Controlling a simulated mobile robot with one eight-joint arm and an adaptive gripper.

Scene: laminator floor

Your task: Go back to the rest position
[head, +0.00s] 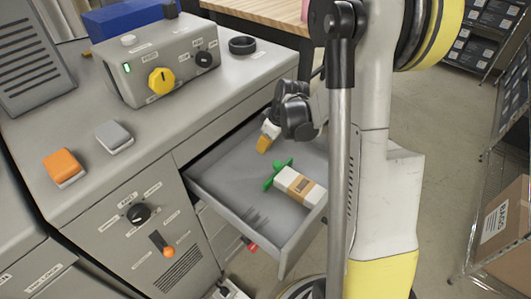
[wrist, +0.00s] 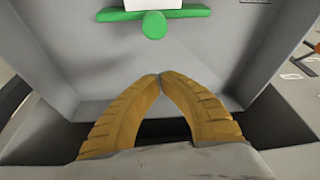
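My gripper (head: 265,142) is over the open grey drawer (head: 225,173), near its back left side in the head view. In the wrist view the two yellow-brown fingers (wrist: 160,78) meet at their tips with nothing between them. A white box with a brown label (head: 299,187) and a green T-shaped piece (head: 277,173) lie in the drawer, apart from the fingers. The green piece (wrist: 154,22) and part of the white box (wrist: 153,4) show at the top of the wrist view.
The grey cabinet top carries a control box with a yellow knob (head: 161,81), an orange block (head: 64,167), a grey block (head: 114,136) and a black ring (head: 242,45). The drawer juts out over the floor. Shelves with boxes (head: 494,218) stand at the right.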

